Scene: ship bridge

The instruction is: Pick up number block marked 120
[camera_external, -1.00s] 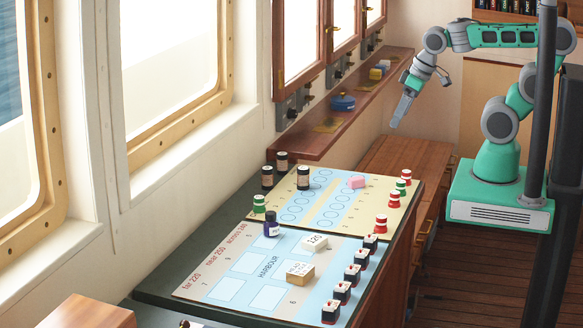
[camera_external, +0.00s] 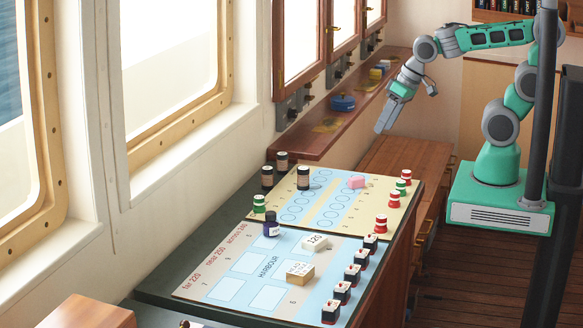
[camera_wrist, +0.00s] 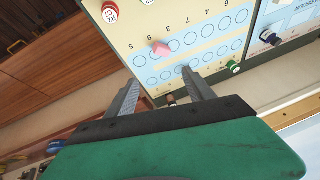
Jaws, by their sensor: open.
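The number block marked 120 (camera_external: 314,241) is a small white block lying on the blue harbour sheet (camera_external: 228,262), in the external view. A tan block (camera_external: 300,273) with lettering sits in front of it, and a dark purple bottle (camera_external: 271,225) stands to its left. My gripper (camera_external: 384,122) is open and empty, high above and beyond the table, well apart from the block. In the wrist view my two fingers (camera_wrist: 160,80) point toward the yellow sheet (camera_wrist: 120,40). I cannot make out the 120 block there.
A row of dark blocks (camera_external: 352,273) lines the harbour sheet's right edge. On the yellow sheet are a pink piece (camera_external: 356,182), red and white pieces (camera_external: 381,225), green pieces and dark bottles (camera_external: 303,178). A wooden shelf (camera_external: 330,140) runs under the windows.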

